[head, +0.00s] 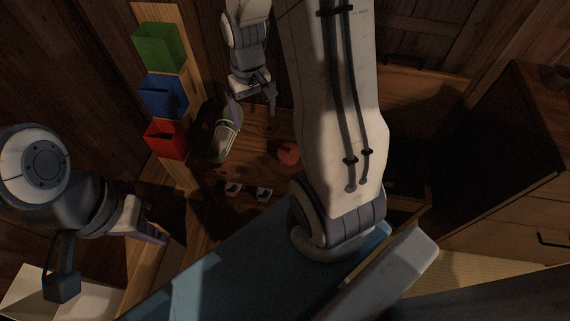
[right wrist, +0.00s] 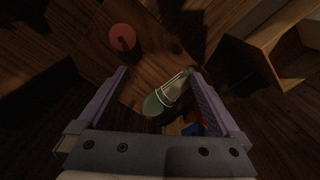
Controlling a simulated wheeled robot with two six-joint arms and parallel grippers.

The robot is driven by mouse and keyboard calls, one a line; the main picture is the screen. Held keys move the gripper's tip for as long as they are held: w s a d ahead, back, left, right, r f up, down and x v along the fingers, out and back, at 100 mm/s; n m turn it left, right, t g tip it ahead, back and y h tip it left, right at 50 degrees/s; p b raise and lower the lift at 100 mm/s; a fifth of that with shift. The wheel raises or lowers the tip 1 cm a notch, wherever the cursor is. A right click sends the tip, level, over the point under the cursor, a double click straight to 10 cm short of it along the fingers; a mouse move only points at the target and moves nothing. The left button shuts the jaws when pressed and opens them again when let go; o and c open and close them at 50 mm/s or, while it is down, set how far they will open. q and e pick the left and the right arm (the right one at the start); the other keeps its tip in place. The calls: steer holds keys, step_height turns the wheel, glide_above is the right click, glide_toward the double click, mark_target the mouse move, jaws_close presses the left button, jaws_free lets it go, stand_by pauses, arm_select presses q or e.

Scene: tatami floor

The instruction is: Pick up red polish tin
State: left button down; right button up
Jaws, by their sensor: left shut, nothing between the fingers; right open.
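The red polish tin (head: 289,153) is a round red disc lying on the wooden surface (head: 255,150), close to my right arm in the head view. In the right wrist view the red tin (right wrist: 121,37) lies at the upper left, beyond the left fingertip, with a dark mark on its face. My right gripper (head: 253,107) is open and empty, up and left of the tin in the head view. In the right wrist view a green-and-white shoe-like item (right wrist: 166,95) appears between its spread fingers (right wrist: 158,76). My left gripper (head: 152,236) is shut and empty at the lower left, away from the tin.
The shoe-like item (head: 225,138) lies left of the tin. Green (head: 158,47), blue (head: 162,96) and red (head: 165,139) open bins stand in a row at left. Two small items (head: 248,191) sit below the wooden surface's front. A wooden cabinet (head: 510,165) stands at right.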

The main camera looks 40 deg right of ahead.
mark_target(288, 149)
steer(key=d+f+m+b, duration=0.1)
steer(key=d+f+b, duration=0.1)
steer(key=d+f, duration=0.1)
steer(key=d+f+m+b, duration=0.1)
steer(key=d+f+b, duration=0.1)
steer(key=d+f, duration=0.2)
steer(key=s+d+f+m+b, duration=0.1)
steer(key=d+f+b, duration=0.1)
steer(key=f, duration=0.5)
steer(key=shift+d+f+b, duration=0.1)
steer(key=shift+d+b, duration=0.2)
steer(key=shift+d, duration=0.4)
step_height(288, 149, down, 4)
steer(key=shift+s+f+b, duration=0.1)
steer(key=shift+f+b, duration=0.15)
steer(key=shift+b, duration=0.85)
step_height(288, 149, down, 6)
steer(key=b, duration=0.3)
steer(key=shift+a+b, duration=0.1)
steer(key=shift+b, duration=0.25)
arm_select(q)
step_height(288, 149, down, 15)
arm_select(e)
steer(key=shift+r, duration=0.15)
steer(key=c, duration=1)
